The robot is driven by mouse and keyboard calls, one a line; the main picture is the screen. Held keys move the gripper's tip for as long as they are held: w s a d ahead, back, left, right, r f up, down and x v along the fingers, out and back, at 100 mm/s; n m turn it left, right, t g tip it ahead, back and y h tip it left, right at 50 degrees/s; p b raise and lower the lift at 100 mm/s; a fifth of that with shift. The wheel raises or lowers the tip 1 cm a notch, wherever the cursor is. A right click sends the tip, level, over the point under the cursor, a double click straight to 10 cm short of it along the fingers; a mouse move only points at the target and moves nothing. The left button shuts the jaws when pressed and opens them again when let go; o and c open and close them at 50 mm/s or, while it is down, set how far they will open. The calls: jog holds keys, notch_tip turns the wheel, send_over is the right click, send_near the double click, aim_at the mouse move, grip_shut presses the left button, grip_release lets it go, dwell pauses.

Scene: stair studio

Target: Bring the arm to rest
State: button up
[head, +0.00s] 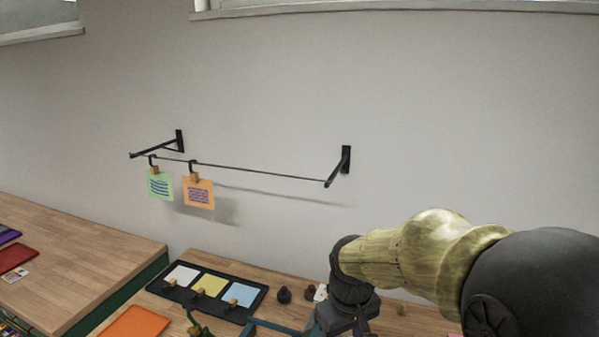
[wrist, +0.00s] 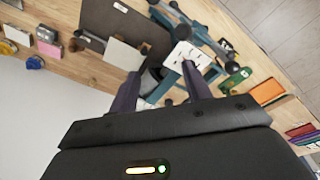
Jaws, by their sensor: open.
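My gripper (wrist: 160,70) shows in the wrist view with its two dark fingers spread wide apart. It is open and nothing is held between the fingers. Past them lie a wooden bench top (wrist: 65,68), a white card-like piece (wrist: 187,54) and teal frame parts. In the head view my arm reaches in from the lower right, low over the bench top (head: 275,278). My fingertips cannot be made out there.
A black rail (head: 250,170) on the wall carries a green card (head: 160,184) and an orange card (head: 198,192). A black tray (head: 232,314) with white, yellow and blue cards lies on the bench. Small dark knobs (head: 284,295) stand beside it. The wall above is clear.

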jog(key=s+d+f+m+t, duration=0.1)
jog(key=s+d+f+m, duration=0.4)
jog(key=s, duration=0.3)
jog(key=shift+d+f, duration=0.85)
jog(key=shift+f, duration=0.05)
dwell(1.1)
